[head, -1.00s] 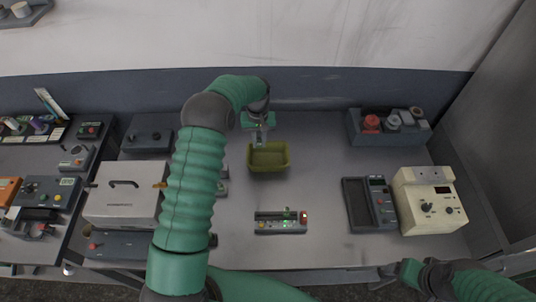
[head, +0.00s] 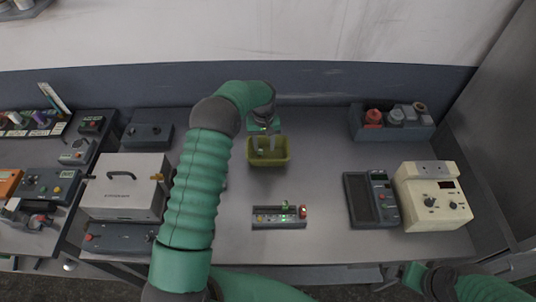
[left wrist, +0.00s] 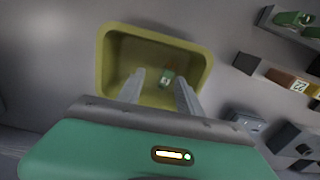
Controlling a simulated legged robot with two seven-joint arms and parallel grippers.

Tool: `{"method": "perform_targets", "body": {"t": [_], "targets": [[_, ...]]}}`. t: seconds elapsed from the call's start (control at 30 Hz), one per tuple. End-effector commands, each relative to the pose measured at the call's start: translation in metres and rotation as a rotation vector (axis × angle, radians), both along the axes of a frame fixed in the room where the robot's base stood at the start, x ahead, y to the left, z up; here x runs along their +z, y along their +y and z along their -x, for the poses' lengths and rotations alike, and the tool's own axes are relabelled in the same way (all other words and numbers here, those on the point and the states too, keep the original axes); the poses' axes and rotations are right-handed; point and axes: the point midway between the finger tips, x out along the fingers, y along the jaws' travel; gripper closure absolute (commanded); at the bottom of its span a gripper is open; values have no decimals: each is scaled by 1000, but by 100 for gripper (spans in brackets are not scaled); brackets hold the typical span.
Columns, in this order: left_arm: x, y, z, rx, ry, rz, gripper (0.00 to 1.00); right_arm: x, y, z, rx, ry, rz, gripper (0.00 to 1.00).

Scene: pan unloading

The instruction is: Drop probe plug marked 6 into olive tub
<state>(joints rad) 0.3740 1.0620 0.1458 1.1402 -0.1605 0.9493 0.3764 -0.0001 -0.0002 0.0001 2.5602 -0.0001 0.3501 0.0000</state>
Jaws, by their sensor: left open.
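The olive tub (head: 270,164) stands in the middle of the bench, and its rim (left wrist: 104,60) shows in the left wrist view. My left gripper (head: 265,142) is over the tub with its fingers apart and nothing between them. In the left wrist view its fingertips (left wrist: 160,78) point into the tub. A small plug (left wrist: 167,76) with green on it and a pale label lies inside the tub, apart from both fingers; the mark is too small to read. My right gripper (head: 393,272) shows only partly at the bottom right.
A plug block (head: 279,218) with green and red parts lies in front of the tub. A dark meter (head: 370,200) and a cream instrument (head: 433,197) stand at right, a bin of jars (head: 395,122) at back right. A silver case (head: 122,186) stands at left.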

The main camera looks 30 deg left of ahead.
Motion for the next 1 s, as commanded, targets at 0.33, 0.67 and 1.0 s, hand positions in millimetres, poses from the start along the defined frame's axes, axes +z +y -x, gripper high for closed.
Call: {"method": "perform_targets", "body": {"t": [0.33,0.67,1.0], "targets": [[38,5,0,2,-6,2,57,-11,0,0,0,0,0,20],[133,-2,-3,-1,-3,-3,57,-24,0,0,0,0,0,20],[167,-2,-2,0,2,0,57,-25,0,0,0,0,0,20]]}}
